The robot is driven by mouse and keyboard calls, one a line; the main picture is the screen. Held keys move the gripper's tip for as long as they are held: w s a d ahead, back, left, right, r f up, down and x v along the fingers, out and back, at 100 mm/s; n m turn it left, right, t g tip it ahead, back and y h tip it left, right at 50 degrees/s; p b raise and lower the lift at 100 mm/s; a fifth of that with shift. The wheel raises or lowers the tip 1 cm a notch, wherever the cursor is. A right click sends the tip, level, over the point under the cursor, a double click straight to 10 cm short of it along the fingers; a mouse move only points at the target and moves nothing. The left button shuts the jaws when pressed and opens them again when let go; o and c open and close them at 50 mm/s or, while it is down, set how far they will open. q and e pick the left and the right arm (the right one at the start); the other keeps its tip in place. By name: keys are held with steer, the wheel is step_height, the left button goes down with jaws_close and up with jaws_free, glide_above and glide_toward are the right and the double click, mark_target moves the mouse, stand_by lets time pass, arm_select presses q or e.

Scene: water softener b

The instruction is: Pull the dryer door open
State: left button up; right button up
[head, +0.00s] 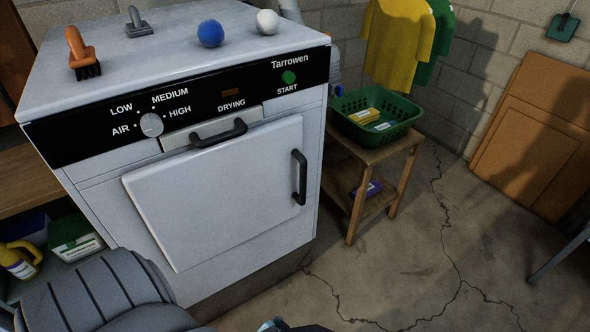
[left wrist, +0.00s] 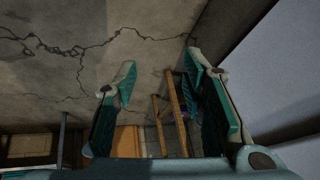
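The white dryer (head: 95,195) stands at the left of the head view. Its square white door (head: 215,190) looks shut against the front. A black upright bar handle (head: 299,177) sits on the door's right side. My left arm enters at the bottom left of the head view. Only a bit of my left gripper shows at the bottom edge, below the door. In the left wrist view my left gripper (left wrist: 159,76) is open with nothing between its teal-lined fingers. A pale flat surface, apparently the dryer front (left wrist: 290,65), is beside it at right. My right gripper is not in view.
A small wooden table (head: 385,155) with a green basket (head: 350,128) stands right of the dryer. An orange brush (head: 80,50), blue ball (head: 210,33) and white ball (head: 267,21) lie on the dryer top. The cracked floor (head: 400,270) in front right is clear.

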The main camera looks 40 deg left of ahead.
arm_select(q)
steer(key=w+a+r+n+t+y+b, duration=0.1)
steer(key=w+r+t+b, duration=0.15)
steer(key=w, duration=0.35)
steer(key=w+r+t+y+b, duration=0.1)
steer(key=w+r, duration=0.3)
steer(key=w, duration=0.2)
steer(key=n+t+y+b, duration=0.3)
steer(key=n+t+y, duration=0.2)
steer(key=n+y, duration=0.25)
glide_toward(303, 173)
steer(key=x, duration=1)
steer(key=shift+w+b, duration=0.1)
steer(key=shift+b, duration=0.2)
steer(key=shift+w+a, duration=0.3)
steer(key=shift+a, duration=0.05)
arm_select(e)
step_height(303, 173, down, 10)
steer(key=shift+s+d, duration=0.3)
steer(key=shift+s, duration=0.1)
arm_select(q)
steer(key=c, duration=0.8)
jaws_close()
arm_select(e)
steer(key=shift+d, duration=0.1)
